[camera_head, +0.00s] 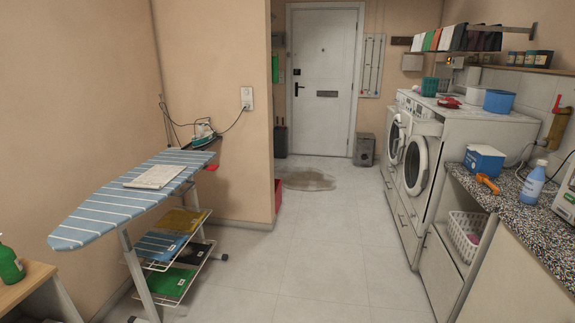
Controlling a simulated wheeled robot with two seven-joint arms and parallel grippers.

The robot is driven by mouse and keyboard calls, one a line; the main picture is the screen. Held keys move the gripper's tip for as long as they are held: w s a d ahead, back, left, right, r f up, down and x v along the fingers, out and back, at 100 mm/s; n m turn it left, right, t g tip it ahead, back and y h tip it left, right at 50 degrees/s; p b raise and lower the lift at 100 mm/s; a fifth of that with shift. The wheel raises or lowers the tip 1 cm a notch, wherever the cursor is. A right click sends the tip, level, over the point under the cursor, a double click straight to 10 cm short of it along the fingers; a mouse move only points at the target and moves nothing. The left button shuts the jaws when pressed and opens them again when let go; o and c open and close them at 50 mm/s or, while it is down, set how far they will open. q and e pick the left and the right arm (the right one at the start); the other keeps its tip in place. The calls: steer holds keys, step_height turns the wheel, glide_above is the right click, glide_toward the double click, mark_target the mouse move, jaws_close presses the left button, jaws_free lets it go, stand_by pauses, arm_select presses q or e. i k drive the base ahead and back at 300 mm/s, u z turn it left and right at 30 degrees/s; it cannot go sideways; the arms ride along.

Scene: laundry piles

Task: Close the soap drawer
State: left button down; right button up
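Two white front-loading washing machines stand side by side on the right. The nearer machine (455,150) has what looks like its soap drawer (428,127) sticking out at the top front, above the round door. The drawer is small in the picture, and how far it is pulled out is hard to judge. The nearer machine's round door (417,165) appears to stand ajar. The farther machine's door (393,142) is partly hidden by the nearer one. Neither of my grippers is in view.
An ironing board (110,205) with an iron (203,135) stands on the left. A speckled counter (525,212) with a blue bottle (533,183) is on the right, a white basket (467,232) below it. The tiled floor between is open. A brown puddle or stain (306,181) lies farther back.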

mark_target(411, 125)
steer(key=u, duration=0.25)
steer(key=i, duration=2.3)
steer(key=z, duration=0.45)
steer(key=i, duration=1)
steer(key=z, duration=1.8)
steer(key=i, duration=0.85)
steer(key=z, duration=0.7)
